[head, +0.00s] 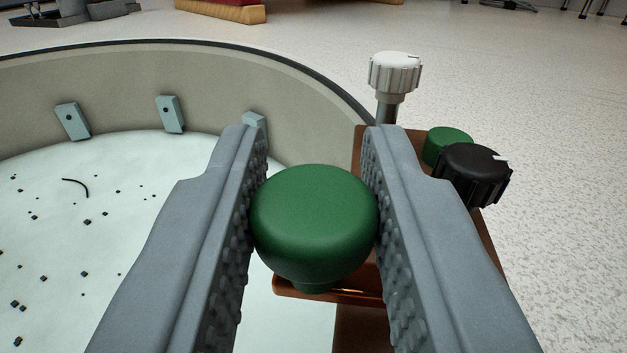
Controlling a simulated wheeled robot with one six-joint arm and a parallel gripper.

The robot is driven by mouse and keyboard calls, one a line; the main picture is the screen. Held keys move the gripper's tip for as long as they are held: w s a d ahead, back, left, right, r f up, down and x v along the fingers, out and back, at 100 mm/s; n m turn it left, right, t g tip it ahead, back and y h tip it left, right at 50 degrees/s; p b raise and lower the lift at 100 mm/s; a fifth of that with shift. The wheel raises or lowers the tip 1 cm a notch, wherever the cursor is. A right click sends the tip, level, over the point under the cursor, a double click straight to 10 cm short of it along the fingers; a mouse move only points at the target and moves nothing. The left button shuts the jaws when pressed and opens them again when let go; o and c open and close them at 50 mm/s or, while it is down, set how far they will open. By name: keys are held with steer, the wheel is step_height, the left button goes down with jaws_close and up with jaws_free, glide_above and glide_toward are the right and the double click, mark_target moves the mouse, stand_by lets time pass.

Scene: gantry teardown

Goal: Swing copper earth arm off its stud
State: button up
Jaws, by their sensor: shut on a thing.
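My gripper (314,145) is shut on a green rounded knob (314,220), with one ribbed finger pressed against each side. The knob stands on a copper-brown flat piece (330,291), which shows below it and looks like the copper earth arm. More copper-brown surface shows behind my right finger, and how these parts join is hidden. I cannot tell which part is the stud.
A white fluted knob (396,74) on a metal post stands behind my right finger. A black fluted knob (475,174) and a second green knob (447,146) sit to the right. A round walled basin (200,75) with dark specks lies left. Pale floor (560,120) is open at right.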

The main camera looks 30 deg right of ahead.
steer(key=shift+w, duration=0.1)
stand_by(0.5)
steer(key=o, duration=0.9)
steer(key=shift+d, duration=0.1)
steer(key=v, duration=1.7)
steer(key=shift+a, duration=0.35)
